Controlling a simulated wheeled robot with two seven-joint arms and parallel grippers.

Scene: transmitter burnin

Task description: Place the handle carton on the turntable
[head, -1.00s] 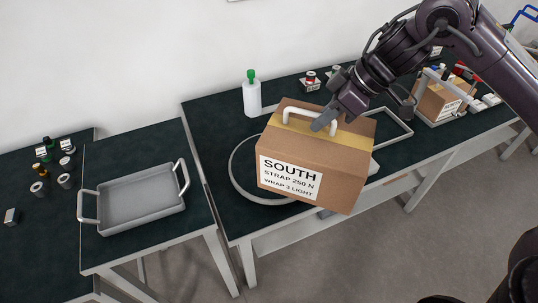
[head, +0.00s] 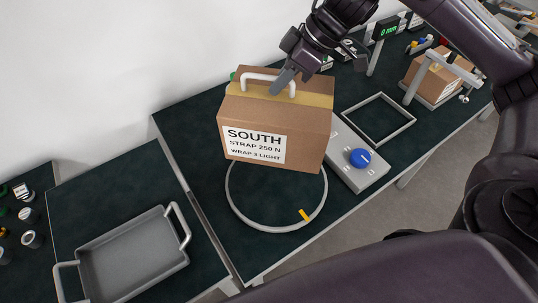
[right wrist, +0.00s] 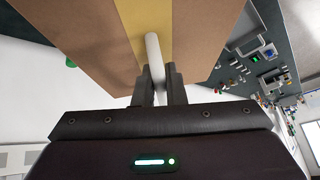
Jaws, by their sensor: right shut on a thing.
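The handle carton (head: 309,124) is a brown box with a yellow top strip, a white handle and a label reading SOUTH, STRAP 250 N, WRAP 3 LIGHT. My right gripper (head: 283,84) is shut on the white handle and holds the carton up. My left gripper is not in view.
A control box with a blue button (head: 361,158) stands right of the turntable. Behind it lies an empty square grey frame (head: 402,117). Another carton (head: 424,77) sits at the far right. A grey tray (head: 131,258) is on the left table. The green bottle is mostly hidden behind the carton.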

